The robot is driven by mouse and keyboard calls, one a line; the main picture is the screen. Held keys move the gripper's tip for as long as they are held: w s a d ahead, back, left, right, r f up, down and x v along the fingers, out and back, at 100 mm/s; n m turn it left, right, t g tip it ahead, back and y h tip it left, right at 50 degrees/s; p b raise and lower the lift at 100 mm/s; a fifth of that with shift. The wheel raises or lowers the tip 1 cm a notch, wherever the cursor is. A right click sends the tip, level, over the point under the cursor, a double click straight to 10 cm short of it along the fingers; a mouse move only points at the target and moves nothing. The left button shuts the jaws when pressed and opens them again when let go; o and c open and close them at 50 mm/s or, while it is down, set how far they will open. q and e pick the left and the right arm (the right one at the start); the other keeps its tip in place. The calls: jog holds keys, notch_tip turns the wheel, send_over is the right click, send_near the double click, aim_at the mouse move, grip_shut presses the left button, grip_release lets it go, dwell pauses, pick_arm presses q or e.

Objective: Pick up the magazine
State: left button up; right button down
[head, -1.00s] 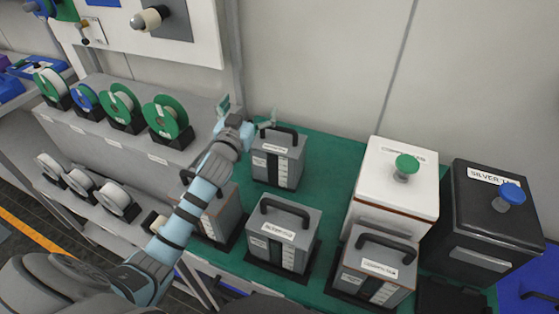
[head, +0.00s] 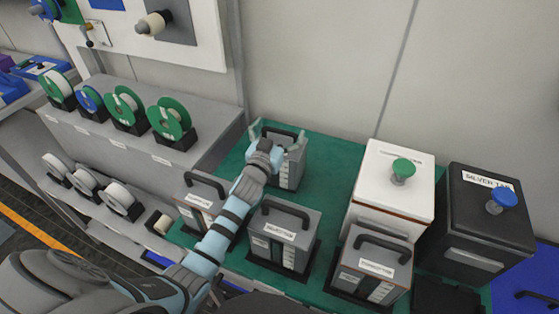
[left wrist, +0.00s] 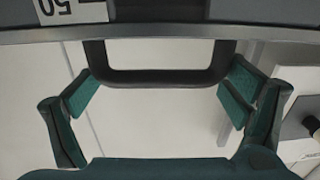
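Several grey magazines with black carry handles stand on the green mat. The back one (head: 292,172) is partly hidden by my left arm. Its black handle (head: 279,132) also shows in the left wrist view (left wrist: 158,77), spanning the space between the fingers. My left gripper (head: 277,138) is at the top of this magazine, with its green-padded fingers spread to either side of the handle. My right gripper is not in view.
Three other magazines stand in front: left (head: 194,200), middle (head: 285,238) and right (head: 372,265). A white box (head: 385,205) and a black box (head: 480,225) stand at right. Spools line the grey shelf (head: 215,110) at left. Green mat (head: 330,185) is bare right of the back magazine.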

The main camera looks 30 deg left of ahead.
pick_arm(q)
jog(key=c, duration=1)
jog(key=shift+c, duration=0.2)
